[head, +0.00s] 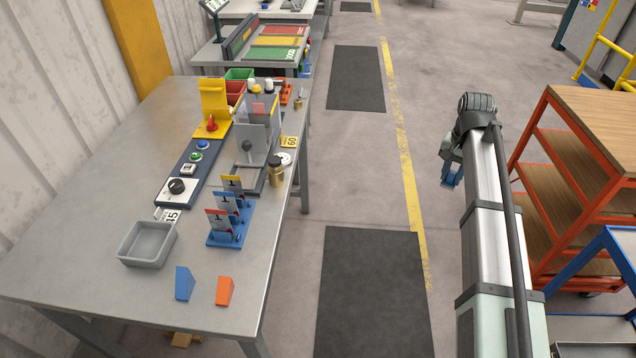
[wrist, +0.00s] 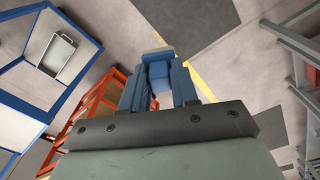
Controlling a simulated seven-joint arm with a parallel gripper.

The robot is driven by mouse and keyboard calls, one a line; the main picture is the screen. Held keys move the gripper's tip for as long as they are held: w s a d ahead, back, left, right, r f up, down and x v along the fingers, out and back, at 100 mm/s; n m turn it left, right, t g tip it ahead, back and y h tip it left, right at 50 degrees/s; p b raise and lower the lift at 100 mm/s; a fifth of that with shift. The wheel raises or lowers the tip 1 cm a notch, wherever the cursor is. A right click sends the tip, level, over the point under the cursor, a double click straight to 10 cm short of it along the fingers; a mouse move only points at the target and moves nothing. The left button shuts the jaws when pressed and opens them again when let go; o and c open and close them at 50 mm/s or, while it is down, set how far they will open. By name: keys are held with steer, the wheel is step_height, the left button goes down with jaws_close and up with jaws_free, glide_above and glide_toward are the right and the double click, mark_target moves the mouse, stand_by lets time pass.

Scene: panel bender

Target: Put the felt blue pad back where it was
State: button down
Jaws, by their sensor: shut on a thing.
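My gripper (head: 452,174) hangs over the aisle floor at the right of the head view, well away from the workbench. In the wrist view its two blue fingers (wrist: 158,82) are shut on a small blue block with a pale tan end face (wrist: 157,54), which looks like the felt blue pad. The block sits between the fingertips, touching nothing else that I can see. In the head view the pad is too small to tell from the blue fingers. A blue wedge (head: 184,283) and an orange wedge (head: 225,291) lie on the workbench's near end.
The grey workbench (head: 105,190) carries a grey tray (head: 147,243), a blue rack (head: 229,235) with upright tools, a control strip (head: 177,187), a clear-guarded bender (head: 254,140) and a brass weight (head: 276,172). An orange shelf cart (head: 562,190) stands right of my arm. The aisle between is clear.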

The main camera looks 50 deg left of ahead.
steer(key=s+a+r+n, duration=0.1)
steer(key=s+a+r, duration=0.1)
steer(key=s+a, duration=0.5)
steer(key=s+a+r, duration=0.2)
steer(key=s+a, duration=0.2)
steer(key=a, duration=0.6)
steer(key=s+a+r+n, duration=0.1)
steer(key=s+a+r, duration=0.1)
steer(key=s+a, duration=0.8)
steer(key=s, duration=0.2)
steer(key=s+a+n, duration=0.1)
steer(key=s+a, duration=0.3)
steer(key=s, duration=0.1)
steer(key=s+a+r+n, duration=0.1)
steer(key=s+a, duration=0.3)
steer(key=s, duration=0.1)
steer(key=shift+s, duration=0.25)
steer(key=s+a+n, duration=0.1)
steer(key=s+a, duration=0.2)
steer(key=s, duration=0.6)
steer(key=s+a+n, duration=0.1)
steer(key=s+a, duration=0.2)
steer(key=s, duration=0.6)
steer(key=f, duration=1)
steer(key=shift+s+d+f, duration=0.1)
steer(key=shift+s+d, duration=0.1)
steer(key=shift+f, duration=0.15)
steer(key=c, duration=0.8)
jaws_free()
steer(key=shift+c, duration=0.2)
